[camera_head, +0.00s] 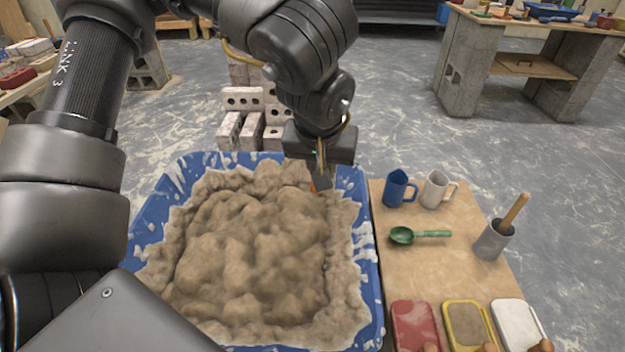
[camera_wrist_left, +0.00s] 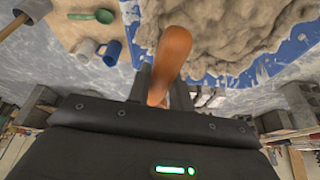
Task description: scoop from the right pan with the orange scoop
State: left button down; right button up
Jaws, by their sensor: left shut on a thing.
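My left gripper (camera_head: 322,178) is over the far right part of a blue tub (camera_head: 372,240) filled with lumpy grey-brown mortar (camera_head: 250,250). It is shut on the orange scoop (camera_wrist_left: 172,52), whose smooth rounded orange part sticks out between the fingers in the left wrist view. In the head view only a sliver of orange shows beside the fingers. Whether the scoop touches the mortar I cannot tell. The blue tub is the only large mortar container in view. My right gripper is not in view.
Right of the tub, a wooden board (camera_head: 460,270) holds a blue mug (camera_head: 396,188), a grey mug (camera_head: 436,188), a green scoop (camera_head: 402,235), a grey cup (camera_head: 491,240) with a wooden handle, and red, yellow and white handled pieces. Bricks (camera_head: 243,98) stand behind the tub.

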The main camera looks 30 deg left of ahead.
pick_arm(q)
jog(key=shift+f+n+g, duration=0.15)
jog(key=shift+n+g, duration=0.15)
jog(key=shift+n, duration=0.4)
jog(key=w+a+f+m, duration=0.2)
jog(key=f+m, duration=0.3)
jog(key=m, duration=0.6)
jog(key=w+a+f+m+g, duration=0.1)
jog(key=a+f+m, duration=0.3)
jog(key=m, duration=0.8)
jog(key=w+a+f+m, duration=0.2)
jog(key=w+f+m, duration=0.2)
jog(key=f+m, duration=0.3)
jog(key=shift+a+f+m+g, duration=0.2)
jog(key=shift+a+m+g, duration=0.2)
jog(key=shift+m, duration=2.3)
